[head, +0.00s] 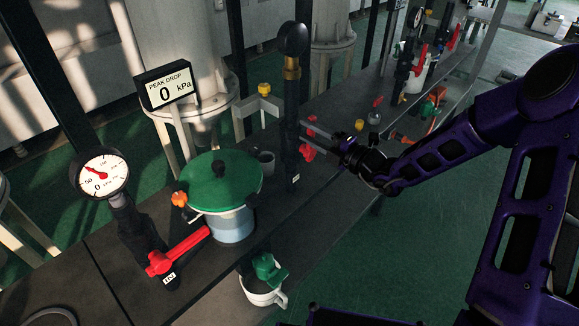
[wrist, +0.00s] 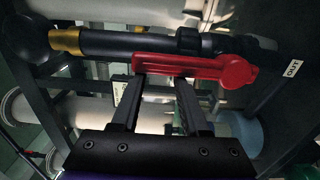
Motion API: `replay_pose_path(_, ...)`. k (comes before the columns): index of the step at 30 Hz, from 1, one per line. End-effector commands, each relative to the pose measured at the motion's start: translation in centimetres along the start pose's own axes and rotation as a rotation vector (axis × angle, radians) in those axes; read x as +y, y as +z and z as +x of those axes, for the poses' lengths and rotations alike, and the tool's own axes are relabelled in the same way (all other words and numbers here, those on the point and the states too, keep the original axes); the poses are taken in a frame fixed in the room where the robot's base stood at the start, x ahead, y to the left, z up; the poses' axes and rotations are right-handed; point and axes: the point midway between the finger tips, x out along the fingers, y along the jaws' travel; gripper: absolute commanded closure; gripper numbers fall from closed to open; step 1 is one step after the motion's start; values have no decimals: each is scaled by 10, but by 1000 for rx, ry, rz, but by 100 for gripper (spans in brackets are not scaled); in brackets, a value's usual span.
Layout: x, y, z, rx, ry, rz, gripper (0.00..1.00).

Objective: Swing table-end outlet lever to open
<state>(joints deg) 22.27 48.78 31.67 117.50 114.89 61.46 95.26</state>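The red outlet lever (wrist: 190,67) lies along a black pipe (wrist: 130,44) with a brass collar in the wrist view, beside an OUT label (wrist: 292,68). In the head view this pipe (head: 291,110) stands upright on the table, and a red part of the lever (head: 308,152) shows beside it. My gripper (head: 304,131) reaches in from the right, close to the pipe. In the wrist view its two fingers (wrist: 160,84) are apart, with their tips at the edge of the lever. I cannot tell whether they touch it. Nothing is held between them.
A white cup (head: 262,291) hangs below the front edge. More valves stand farther back. Green floor is free at right.

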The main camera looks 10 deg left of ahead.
Motion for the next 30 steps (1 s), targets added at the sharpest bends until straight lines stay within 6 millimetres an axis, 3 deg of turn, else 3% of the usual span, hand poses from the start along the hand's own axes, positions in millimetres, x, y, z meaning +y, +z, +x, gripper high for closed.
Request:
replay_pose_path(1, -4, 9, -5, -21, -10, -1, 41)
replay_pose_path(21, -4, 4, -65, -12, -7, 4, 41)
replay_pose_path(30, -3, 2, -72, -6, -5, 4, 41)
